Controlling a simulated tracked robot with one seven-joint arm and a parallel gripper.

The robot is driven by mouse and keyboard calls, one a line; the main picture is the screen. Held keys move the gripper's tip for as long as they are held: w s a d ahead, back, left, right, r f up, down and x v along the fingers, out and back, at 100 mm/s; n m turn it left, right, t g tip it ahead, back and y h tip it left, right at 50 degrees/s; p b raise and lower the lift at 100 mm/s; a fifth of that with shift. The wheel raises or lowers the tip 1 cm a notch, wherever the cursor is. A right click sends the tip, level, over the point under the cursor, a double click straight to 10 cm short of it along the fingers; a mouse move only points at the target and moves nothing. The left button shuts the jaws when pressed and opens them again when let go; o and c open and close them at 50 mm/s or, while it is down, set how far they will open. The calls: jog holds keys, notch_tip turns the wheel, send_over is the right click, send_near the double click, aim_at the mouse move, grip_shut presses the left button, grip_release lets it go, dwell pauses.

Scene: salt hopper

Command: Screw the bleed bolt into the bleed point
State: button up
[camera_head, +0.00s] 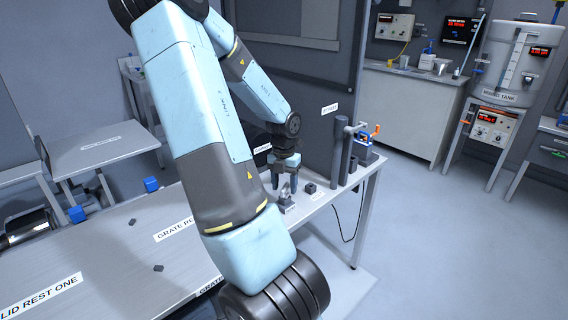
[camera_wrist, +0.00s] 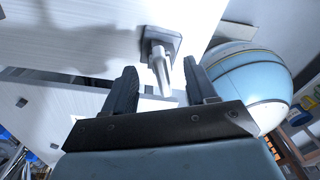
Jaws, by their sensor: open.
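My gripper (camera_head: 284,186) points down over the far end of the long bench, its two fingers apart. Below and between the fingers is a small grey metal fitting (camera_head: 287,203) on the bench. In the wrist view, my open gripper (camera_wrist: 160,72) has a finger on each side of this upright metal piece (camera_wrist: 160,58), which rises from a dark square base. The fingers appear apart from it. I cannot tell whether this piece is the bleed bolt or its holder. The bleed point is not clearly identifiable; a dark small block (camera_head: 310,188) stands right of the fitting.
Dark upright posts (camera_head: 341,150) and an orange-and-blue device (camera_head: 368,135) stand at the bench's right end. The long bench (camera_head: 120,245) is mostly bare in front. A dark panel (camera_head: 310,105) rises behind my gripper. Open floor (camera_head: 440,230) lies to the right.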

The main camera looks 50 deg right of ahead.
notch_tip(320, 180, up, 12)
jog(key=shift+w+d, duration=0.35)
jog(key=shift+w, duration=0.1)
jog(key=w+a+r+n+t+y, duration=0.1)
jog(key=w+a+r+n, duration=0.15)
jog(key=a+n, duration=0.85)
jog(key=w+a+r+n+t+y, duration=0.1)
jog(key=a+r+n+t, duration=0.15)
jog(key=a+n, duration=0.9)
jog(key=s+a+r+n+t+h, duration=0.1)
jog(key=s+a+r+n, duration=0.3)
jog(key=n, duration=0.9)
jog(key=s+a+r+n+t+h, duration=0.1)
jog(key=s+a+r+n, duration=0.4)
jog(key=a+n, duration=0.4)
jog(key=r+n, duration=0.1)
jog(key=n, duration=0.4)
jog(key=shift+r+t, duration=0.3)
jog(key=shift+t, duration=0.05)
jog(key=shift+s+a+n+h, duration=0.3)
jog(key=shift+a+n, duration=0.05)
jog(key=shift+n, duration=0.1)
jog(key=shift+c, duration=0.2)
